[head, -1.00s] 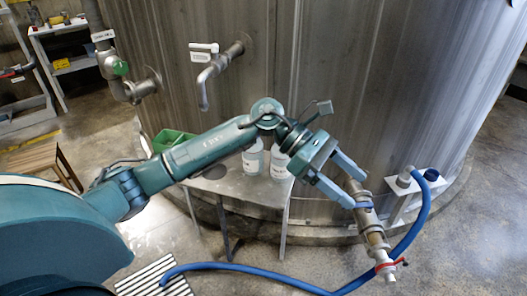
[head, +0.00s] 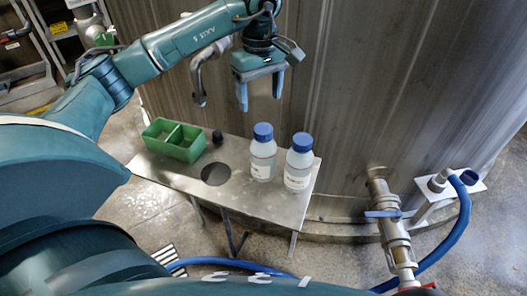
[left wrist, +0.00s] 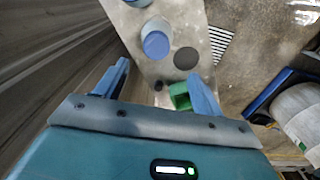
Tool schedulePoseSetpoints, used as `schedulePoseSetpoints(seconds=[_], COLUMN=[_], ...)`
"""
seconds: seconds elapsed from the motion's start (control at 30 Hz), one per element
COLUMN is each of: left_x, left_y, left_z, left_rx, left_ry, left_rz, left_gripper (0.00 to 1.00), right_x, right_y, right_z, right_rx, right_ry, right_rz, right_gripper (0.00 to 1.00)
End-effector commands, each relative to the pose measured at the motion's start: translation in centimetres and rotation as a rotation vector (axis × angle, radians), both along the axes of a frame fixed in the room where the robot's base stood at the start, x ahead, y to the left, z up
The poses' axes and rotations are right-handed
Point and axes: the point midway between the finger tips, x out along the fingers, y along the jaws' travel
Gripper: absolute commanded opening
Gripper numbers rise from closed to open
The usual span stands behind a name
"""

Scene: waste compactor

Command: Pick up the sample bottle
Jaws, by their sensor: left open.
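Two white sample bottles with blue caps stand upright side by side on a metal table, the left bottle (head: 263,160) and the right bottle (head: 298,168). My left gripper (head: 260,103) points down, open and empty, above and behind the left bottle, apart from both. In the left wrist view, the open fingers (left wrist: 161,72) show with one blue-capped bottle (left wrist: 156,43) beyond them. The other bottle is cut off at the top edge there. My right gripper is not in view.
The metal table (head: 235,205) has a round hole, a green divided bin (head: 174,140) and a small black object (head: 217,137). A large steel tank (head: 400,100) stands behind. A pipe spout (head: 200,80) juts out left of the gripper. A valve (head: 390,235) and blue hose (head: 462,225) are at right.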

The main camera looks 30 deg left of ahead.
Motion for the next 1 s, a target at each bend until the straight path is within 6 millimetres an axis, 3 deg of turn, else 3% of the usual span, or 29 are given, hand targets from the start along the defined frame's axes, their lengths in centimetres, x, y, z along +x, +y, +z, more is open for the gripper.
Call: schedulePoseSetpoints(seconds=[0.23,0.47,0.8,1.0], left_x=[0.0,0.1,0.6,0.6], left_y=[-0.1,-0.1,-0.4,-0.4], left_z=[-4.7,-6.5,-10.9,-11.3], left_rx=[-0.002,-0.003,-0.004,-0.004], left_ry=[0.003,0.001,0.001,0.001], left_rz=[0.001,0.001,0.001,0.001], left_gripper=[0.68,0.68,0.68,0.68], right_x=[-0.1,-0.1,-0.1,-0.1], right_y=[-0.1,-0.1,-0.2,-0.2], right_z=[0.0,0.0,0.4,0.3], right_rx=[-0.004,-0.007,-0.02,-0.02], right_ry=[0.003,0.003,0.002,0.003], right_rz=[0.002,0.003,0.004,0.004], right_gripper=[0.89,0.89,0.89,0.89])
